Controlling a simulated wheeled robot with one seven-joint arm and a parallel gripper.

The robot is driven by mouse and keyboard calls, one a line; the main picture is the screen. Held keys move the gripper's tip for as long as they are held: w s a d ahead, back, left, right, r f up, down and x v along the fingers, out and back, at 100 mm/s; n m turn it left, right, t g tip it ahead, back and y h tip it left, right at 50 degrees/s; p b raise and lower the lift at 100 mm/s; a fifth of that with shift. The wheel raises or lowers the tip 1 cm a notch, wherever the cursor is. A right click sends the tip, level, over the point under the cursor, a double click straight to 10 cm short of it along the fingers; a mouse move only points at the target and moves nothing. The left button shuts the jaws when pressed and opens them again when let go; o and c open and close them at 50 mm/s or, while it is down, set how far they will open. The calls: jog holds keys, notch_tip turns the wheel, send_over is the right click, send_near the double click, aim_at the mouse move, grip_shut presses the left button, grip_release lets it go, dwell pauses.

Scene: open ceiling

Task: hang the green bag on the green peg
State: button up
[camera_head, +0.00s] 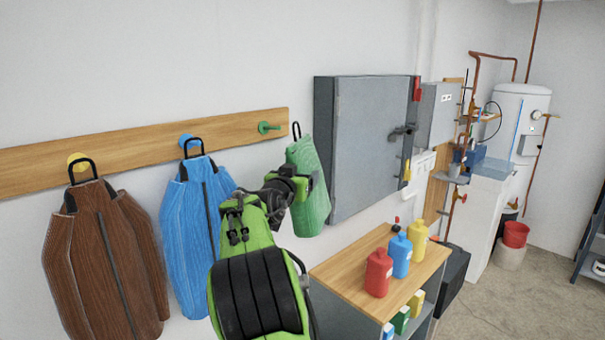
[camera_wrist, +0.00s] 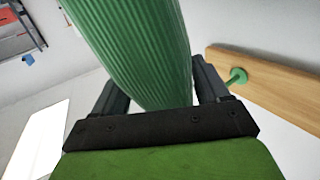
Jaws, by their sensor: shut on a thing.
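The green bag (camera_head: 310,187) hangs upright from my gripper (camera_head: 308,184), with a black loop at its top. The loop stands slightly right of and near the height of the green peg (camera_head: 267,127), and the two are apart. In the wrist view the green bag (camera_wrist: 135,45) fills the space between the two dark fingers of my gripper (camera_wrist: 160,95), which is shut on it. The green peg (camera_wrist: 237,77) shows there at the right, on the wooden rail, empty. My arm hides part of the bag's left side in the head view.
The wooden rail (camera_head: 130,143) also carries a brown jacket (camera_head: 104,260) on a yellow peg (camera_head: 77,160) and a blue jacket (camera_head: 190,220) on a blue peg (camera_head: 188,140). A grey wall cabinet (camera_head: 365,150) is close right of the bag. Bottles stand on a low cabinet (camera_head: 345,270).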

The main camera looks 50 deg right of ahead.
jog(key=w+d+f+p, duration=0.1)
jog(key=w+p, duration=0.6)
jog(key=w, duration=0.2)
jog(key=shift+f, duration=0.3)
dwell(0.5)
dwell(0.5)
jog(key=o, duration=1.7)
jog(key=shift+w, duration=0.1)
jog(key=shift+f, duration=0.1)
jog(key=shift+a, duration=0.15)
